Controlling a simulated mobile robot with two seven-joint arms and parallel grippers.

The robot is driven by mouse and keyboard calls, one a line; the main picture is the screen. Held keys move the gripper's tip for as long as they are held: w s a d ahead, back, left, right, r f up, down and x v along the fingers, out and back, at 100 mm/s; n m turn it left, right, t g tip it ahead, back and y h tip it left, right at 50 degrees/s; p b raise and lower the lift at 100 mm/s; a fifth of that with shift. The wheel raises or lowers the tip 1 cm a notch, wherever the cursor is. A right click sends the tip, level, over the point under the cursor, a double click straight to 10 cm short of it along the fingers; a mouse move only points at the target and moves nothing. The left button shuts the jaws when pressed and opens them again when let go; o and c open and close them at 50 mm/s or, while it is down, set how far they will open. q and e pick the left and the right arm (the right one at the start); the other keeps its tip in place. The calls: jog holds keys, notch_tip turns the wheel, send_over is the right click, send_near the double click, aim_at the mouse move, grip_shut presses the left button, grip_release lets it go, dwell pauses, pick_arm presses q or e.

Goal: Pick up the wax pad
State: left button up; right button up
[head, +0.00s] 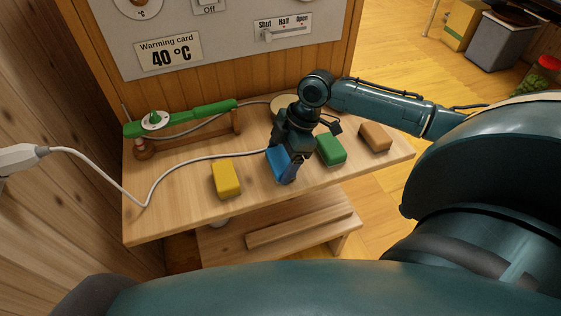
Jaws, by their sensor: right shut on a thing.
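My right gripper (291,166) points down over the wooden bench, near its middle. It is shut on a blue block (277,162), which is partly hidden by the fingers. A yellow block (226,179) lies to its left, and a green block (330,149) and a tan block (375,137) lie to its right. Behind the gripper a pale round thing (283,103) is partly hidden by my arm. I cannot tell by sight which of these is the wax pad. My left gripper is not in view.
A green-handled tool (205,111) with a dial rests on a wooden stand at the bench's back left. A white cord (95,167) crosses the left side. A panel (225,45) with a "40 °C" warming card stands behind. The bench's front left (160,222) is clear.

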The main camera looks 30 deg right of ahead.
aim_at(280, 158)
jog(key=c, duration=0.4)
notch_tip(280, 158, up, 10)
jog(key=shift+r+p, duration=0.1)
jog(key=shift+p, duration=0.75)
jog(key=o, duration=0.5)
jog(key=c, duration=0.3)
